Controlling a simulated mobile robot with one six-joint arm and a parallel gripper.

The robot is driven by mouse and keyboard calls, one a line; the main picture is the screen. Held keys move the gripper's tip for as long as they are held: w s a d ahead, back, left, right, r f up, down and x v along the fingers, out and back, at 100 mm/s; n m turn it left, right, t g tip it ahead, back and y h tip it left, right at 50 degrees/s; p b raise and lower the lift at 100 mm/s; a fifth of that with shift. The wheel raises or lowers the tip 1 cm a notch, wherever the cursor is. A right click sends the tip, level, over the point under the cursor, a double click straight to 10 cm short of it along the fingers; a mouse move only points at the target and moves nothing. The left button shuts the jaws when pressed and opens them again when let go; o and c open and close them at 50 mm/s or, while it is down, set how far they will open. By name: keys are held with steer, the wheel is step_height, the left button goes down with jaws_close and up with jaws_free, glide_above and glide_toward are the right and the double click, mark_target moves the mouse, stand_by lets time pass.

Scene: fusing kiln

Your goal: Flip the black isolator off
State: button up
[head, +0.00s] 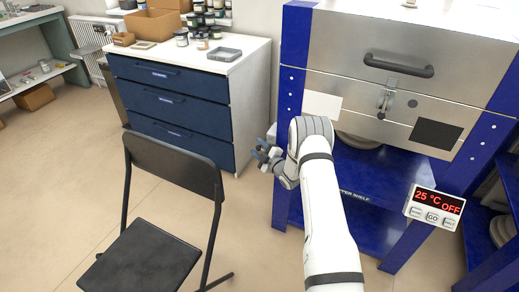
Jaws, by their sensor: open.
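No thing that I can clearly tell to be the black isolator shows in the head view. My gripper (263,157) is open and empty, with its fingers pointing left, in front of the gap between the blue drawer cabinet and the kiln. My white arm reaches up from the bottom and hides part of the kiln's lower front. The kiln (345,80) has a steel front in a blue frame, with a dark bar handle (398,65) and a metal latch (385,101). Its controller (434,207) reads 25 °C and OFF.
A black folding chair (172,165) stands at the lower left, near my gripper. The blue drawer cabinet (168,100) holds jars and a grey tray (224,54) on top. A blue shelf (365,180) lies under the kiln. Floor between chair and kiln is clear.

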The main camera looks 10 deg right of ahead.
jaws_close()
stand_by(0.4)
steer(key=shift+f+b, duration=0.1)
steer(key=shift+b, duration=0.65)
steer(key=shift+m+t+y+b, duration=0.35)
steer(key=shift+t+b, duration=0.25)
steer(key=shift+b, duration=0.6)
steer(key=t+b, duration=0.1)
steer(key=b, duration=0.1)
steer(key=m+b, duration=0.1)
steer(key=b, duration=0.1)
steer(key=shift+s+d+r+m+t+b, duration=0.15)
steer(key=shift+r+m+t+b, duration=0.15)
steer(key=shift+t, duration=0.1)
steer(key=t+b, duration=0.1)
steer(key=r+m+t+b, duration=0.1)
steer(key=b, duration=0.1)
steer(key=shift+s+d+b, duration=0.1)
steer(key=shift+d+b, duration=0.05)
steer(key=shift+b, duration=0.15)
steer(key=shift+s+d+r+m+t+b, duration=0.15)
steer(key=shift+r+m+t+b, duration=0.3)
steer(key=shift+m+t+b, duration=0.55)
steer(key=shift+g, duration=0.3)
